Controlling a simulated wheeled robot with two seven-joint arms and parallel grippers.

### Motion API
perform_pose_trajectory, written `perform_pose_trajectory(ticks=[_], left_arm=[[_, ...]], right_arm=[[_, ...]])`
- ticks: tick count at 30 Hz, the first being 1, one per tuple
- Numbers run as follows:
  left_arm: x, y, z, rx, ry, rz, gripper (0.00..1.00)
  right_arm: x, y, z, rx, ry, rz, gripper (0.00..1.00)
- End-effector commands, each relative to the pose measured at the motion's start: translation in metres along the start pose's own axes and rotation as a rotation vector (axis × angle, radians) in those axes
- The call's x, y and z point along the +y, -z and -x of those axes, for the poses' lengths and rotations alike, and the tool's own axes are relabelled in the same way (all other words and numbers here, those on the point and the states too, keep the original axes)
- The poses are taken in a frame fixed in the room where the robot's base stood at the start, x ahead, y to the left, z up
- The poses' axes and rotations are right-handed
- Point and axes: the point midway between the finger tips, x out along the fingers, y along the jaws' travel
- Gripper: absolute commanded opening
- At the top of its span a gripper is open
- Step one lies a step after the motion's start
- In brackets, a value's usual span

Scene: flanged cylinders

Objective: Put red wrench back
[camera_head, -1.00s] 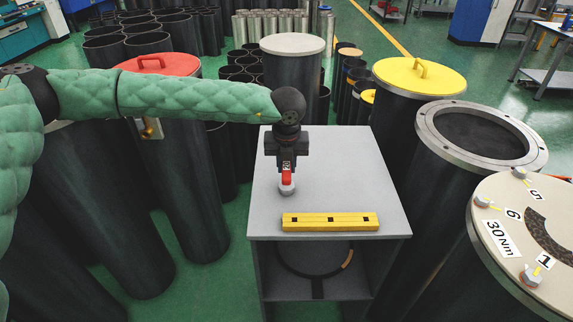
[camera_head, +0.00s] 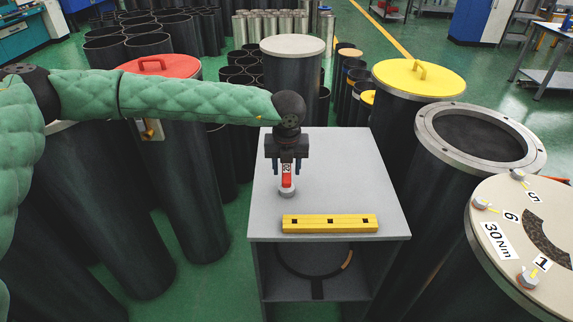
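The red wrench (camera_head: 287,180), with a grey rounded end at the bottom, is on the grey top of the small table (camera_head: 335,170), behind the yellow bar. It looks upright, its lower end seeming to rest on the tabletop. My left gripper (camera_head: 286,169) points down over it, open, with a finger on each side and gaps between the fingers and the wrench. The wrench's upper end is partly hidden by the gripper. My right gripper is not in view.
The yellow bar (camera_head: 330,223) with dark square holes lies near the table's front. A red-lidded cylinder (camera_head: 160,67) stands left. The tabletop's right side is clear.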

Motion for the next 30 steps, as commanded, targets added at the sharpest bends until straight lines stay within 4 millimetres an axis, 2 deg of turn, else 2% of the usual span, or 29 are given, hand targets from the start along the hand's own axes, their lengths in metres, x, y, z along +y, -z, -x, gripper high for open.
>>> perform_pose_trajectory(ticks=[7,13,20,25,30], left_arm=[[0.000,0.000,0.002,0.000,-0.001,0.000,0.43],[0.000,0.000,0.002,0.000,0.000,0.000,0.43],[0.000,0.000,0.011,0.001,0.000,0.001,0.43],[0.001,0.000,0.021,-0.001,0.000,0.001,0.43],[0.000,-0.002,0.029,0.000,0.000,0.001,0.43]], right_arm=[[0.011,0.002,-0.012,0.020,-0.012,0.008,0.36],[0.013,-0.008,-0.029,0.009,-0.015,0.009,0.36],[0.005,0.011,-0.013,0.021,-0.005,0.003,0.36],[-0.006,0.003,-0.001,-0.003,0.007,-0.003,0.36],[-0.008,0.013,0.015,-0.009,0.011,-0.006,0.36]])
